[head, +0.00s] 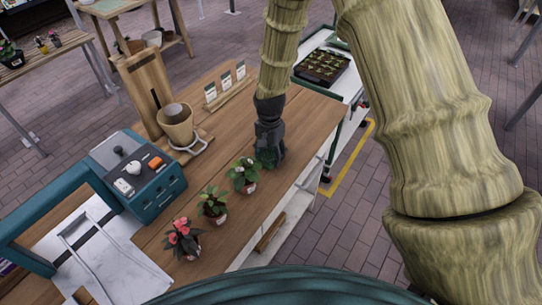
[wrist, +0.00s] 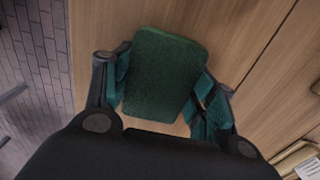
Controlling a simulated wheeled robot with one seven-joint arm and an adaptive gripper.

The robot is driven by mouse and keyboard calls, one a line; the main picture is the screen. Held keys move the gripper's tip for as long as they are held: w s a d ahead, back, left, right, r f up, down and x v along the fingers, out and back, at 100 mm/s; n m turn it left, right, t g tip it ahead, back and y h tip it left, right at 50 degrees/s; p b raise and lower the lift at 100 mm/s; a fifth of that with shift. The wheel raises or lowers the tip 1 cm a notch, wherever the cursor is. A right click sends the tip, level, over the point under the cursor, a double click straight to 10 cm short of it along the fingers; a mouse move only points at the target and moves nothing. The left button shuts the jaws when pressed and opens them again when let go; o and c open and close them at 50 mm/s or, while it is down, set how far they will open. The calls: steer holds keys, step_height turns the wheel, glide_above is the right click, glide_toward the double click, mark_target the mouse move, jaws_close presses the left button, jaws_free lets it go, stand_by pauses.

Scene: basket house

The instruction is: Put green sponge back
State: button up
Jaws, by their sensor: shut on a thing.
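The green sponge (wrist: 163,75) is a dark green rounded block in the wrist view. It sits between the two teal-padded fingers of my gripper (wrist: 162,92), which are shut on it. Wooden tabletop shows beyond the sponge. In the head view my gripper (head: 268,158) points down over the wooden table (head: 225,205), near its right edge. The sponge is hard to tell apart from the dark fingers there. I cannot tell whether the sponge touches the table.
Potted plants (head: 213,204) stand in a row left of and nearer than my gripper. A teal machine (head: 137,178) and a wooden stand with a pot (head: 176,122) are on the left. A card holder (head: 228,92) stands behind. A seedling tray (head: 322,66) lies on a white bench beyond.

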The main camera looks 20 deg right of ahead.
mark_target(271, 152)
steer(key=shift+s+f, duration=0.1)
steer(key=shift+f, duration=0.05)
steer(key=shift+d+f, duration=0.1)
steer(key=shift+f, duration=0.05)
steer(key=o, duration=1)
steer(key=shift+o, duration=0.2)
step_height(271, 152, up, 12)
steer(key=b, duration=0.4)
